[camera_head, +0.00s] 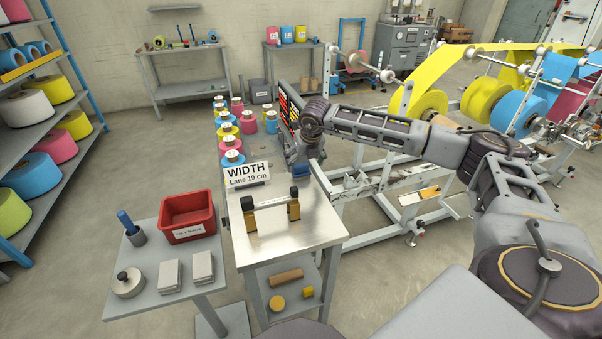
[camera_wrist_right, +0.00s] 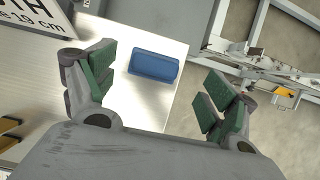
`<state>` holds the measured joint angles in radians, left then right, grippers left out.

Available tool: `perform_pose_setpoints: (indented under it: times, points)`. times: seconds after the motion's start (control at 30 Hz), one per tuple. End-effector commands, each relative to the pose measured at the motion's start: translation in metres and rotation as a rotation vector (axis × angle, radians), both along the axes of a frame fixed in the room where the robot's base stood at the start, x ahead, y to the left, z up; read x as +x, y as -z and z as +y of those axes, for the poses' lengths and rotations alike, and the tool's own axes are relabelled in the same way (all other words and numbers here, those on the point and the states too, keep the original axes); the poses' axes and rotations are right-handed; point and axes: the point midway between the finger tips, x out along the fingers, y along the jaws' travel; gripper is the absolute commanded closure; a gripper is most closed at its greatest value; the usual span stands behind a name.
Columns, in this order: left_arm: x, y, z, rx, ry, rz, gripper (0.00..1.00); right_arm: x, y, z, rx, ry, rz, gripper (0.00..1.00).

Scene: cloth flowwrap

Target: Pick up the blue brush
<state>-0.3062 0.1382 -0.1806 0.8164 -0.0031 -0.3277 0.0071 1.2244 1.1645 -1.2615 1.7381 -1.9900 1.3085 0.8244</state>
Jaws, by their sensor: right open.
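A blue block, which I take for the blue brush (camera_wrist_right: 154,66), lies near the far right corner of the metal-topped table (camera_wrist_right: 155,112). In the head view a part of the brush (camera_head: 302,171) shows just below my right gripper (camera_head: 299,164). In the right wrist view my right gripper (camera_wrist_right: 158,76) is open, with its green-padded fingers on either side of the brush and apart from it. Nothing is between the pads in their grip. Bristles cannot be made out. My left gripper is not in view.
On the metal table stand a "WIDTH Lane 19 cm" sign (camera_head: 248,175) and a dark-ended roller on brass-coloured supports (camera_head: 294,208). A side table (camera_head: 150,262) holds a red bin (camera_head: 187,213) and a blue-handled item in a cup (camera_head: 126,222). A machine frame (camera_head: 365,207) stands close on the right.

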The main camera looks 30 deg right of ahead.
Motion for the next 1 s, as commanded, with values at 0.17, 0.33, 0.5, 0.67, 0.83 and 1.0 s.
perform_pose_setpoints:
  times: [0.17,0.33,0.5,0.67,0.83,1.0]
  points:
    - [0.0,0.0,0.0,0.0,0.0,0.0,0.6,0.0,0.0,0.0,0.0,0.0,0.0,0.14]
    - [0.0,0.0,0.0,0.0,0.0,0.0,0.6,0.001,0.004,0.001,-0.001,-0.001,0.001,0.14]
    - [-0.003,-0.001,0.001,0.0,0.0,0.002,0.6,0.005,0.017,0.003,-0.001,-0.002,0.001,0.14]
    - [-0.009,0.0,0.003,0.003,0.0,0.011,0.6,0.01,0.034,0.004,-0.002,0.0,0.001,0.14]
    - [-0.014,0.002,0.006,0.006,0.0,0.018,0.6,0.015,0.047,0.003,0.0,-0.001,0.001,0.14]
    - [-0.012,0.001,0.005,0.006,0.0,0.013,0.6,0.016,0.05,0.003,0.0,-0.001,0.0,0.14]
